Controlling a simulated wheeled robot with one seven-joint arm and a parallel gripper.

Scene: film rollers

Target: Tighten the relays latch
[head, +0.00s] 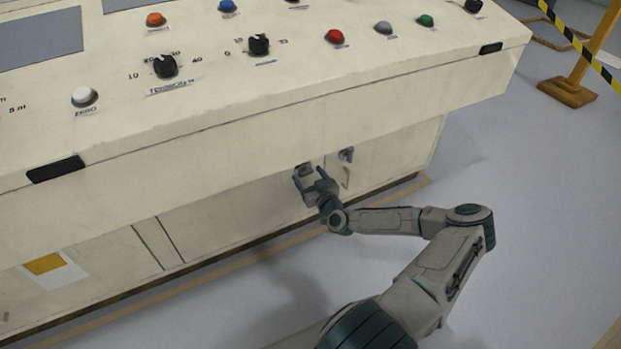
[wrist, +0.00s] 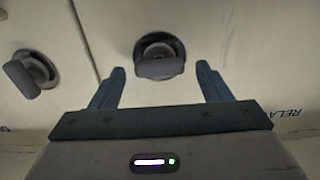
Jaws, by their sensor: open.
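In the head view the same latch (head: 303,168) is partly hidden behind my gripper (head: 310,176). My gripper is open in the wrist view (wrist: 160,88), with one finger to each side of the latch's handle. The fingers look apart from it, and nothing is held. A second, similar latch (wrist: 30,75) is at the left in the wrist view and to the right in the head view (head: 346,154).
The cream console (head: 230,195) overhangs the lower cabinet doors. Its top carries knobs and coloured buttons, including a red one (head: 335,37). The grey floor (head: 540,200) is clear at right. A yellow post (head: 585,60) with striped tape stands at the far right.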

